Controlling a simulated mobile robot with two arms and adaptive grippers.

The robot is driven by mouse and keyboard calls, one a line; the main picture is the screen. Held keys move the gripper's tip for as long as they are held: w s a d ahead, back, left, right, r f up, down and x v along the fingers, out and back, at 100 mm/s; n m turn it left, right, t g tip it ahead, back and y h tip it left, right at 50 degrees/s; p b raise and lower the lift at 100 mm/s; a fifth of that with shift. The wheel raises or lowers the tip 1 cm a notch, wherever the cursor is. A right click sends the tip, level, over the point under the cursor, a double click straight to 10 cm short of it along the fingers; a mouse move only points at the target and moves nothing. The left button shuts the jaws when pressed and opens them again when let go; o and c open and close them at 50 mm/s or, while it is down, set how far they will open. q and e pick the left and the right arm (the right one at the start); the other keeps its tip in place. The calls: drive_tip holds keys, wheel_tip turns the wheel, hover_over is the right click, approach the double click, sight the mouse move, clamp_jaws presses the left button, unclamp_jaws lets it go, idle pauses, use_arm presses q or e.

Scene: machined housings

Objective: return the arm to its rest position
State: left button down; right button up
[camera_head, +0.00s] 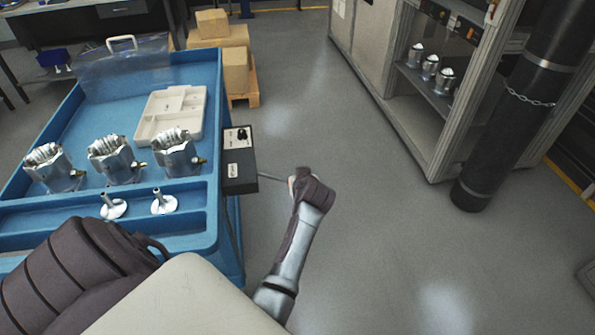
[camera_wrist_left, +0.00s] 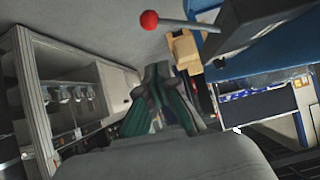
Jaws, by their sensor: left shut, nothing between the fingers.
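The lever on the black control box (camera_head: 239,172) points right in the head view, and its thin rod (camera_head: 270,177) runs toward the end of a silver and dark arm (camera_head: 299,225). That arm's end hides the tip of the rod. In the left wrist view the red knob (camera_wrist_left: 149,20) shows at the end of the rod (camera_wrist_left: 185,24), beside the dark box (camera_wrist_left: 245,28). My left gripper (camera_wrist_left: 158,72) is shut and empty there, apart from the knob in the picture. Its fingers are not clear in the head view. My right gripper is not in view.
A blue cart (camera_head: 228,235) stands left, carrying several metal housings (camera_head: 115,160), two white-based parts and a beige tray (camera_head: 150,135). Cardboard boxes (camera_head: 236,70) sit behind it. A cabinet (camera_head: 440,150) and a chained black cylinder (camera_head: 500,140) stand right. The floor between is clear.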

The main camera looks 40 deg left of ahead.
use_arm(q)
drive_tip(key=s+d+f+m+h, duration=0.25)
drive_tip(key=s+d+f, duration=0.2)
drive_tip(key=f, duration=0.45)
drive_tip(key=s+d+f+m+g+h, duration=0.1)
drive_tip(key=s+d+f+m, duration=0.3)
drive_tip(key=f, duration=0.6)
drive_tip(key=s+d+f+m+h, duration=0.2)
drive_tip(key=s+d+f, duration=0.25)
drive_tip(key=f, duration=0.45)
drive_tip(key=s+d+f+m+g+h, duration=0.1)
drive_tip(key=s+f, duration=0.4)
drive_tip(key=s, duration=0.6)
drive_tip(key=s+d+f+m+g+h, duration=0.1)
drive_tip(key=s+f, duration=0.4)
drive_tip(key=s, duration=0.7)
drive_tip(key=s+d+f+m+g+h, duration=0.1)
drive_tip(key=s+f, duration=0.4)
drive_tip(key=s, duration=0.6)
drive_tip(key=shift+s+d+g, duration=0.15)
drive_tip(key=shift+d+g, duration=0.6)
drive_tip(key=shift+g, duration=0.15)
drive_tip(key=shift+s+m, duration=0.1)
drive_tip(key=shift+m, duration=0.15)
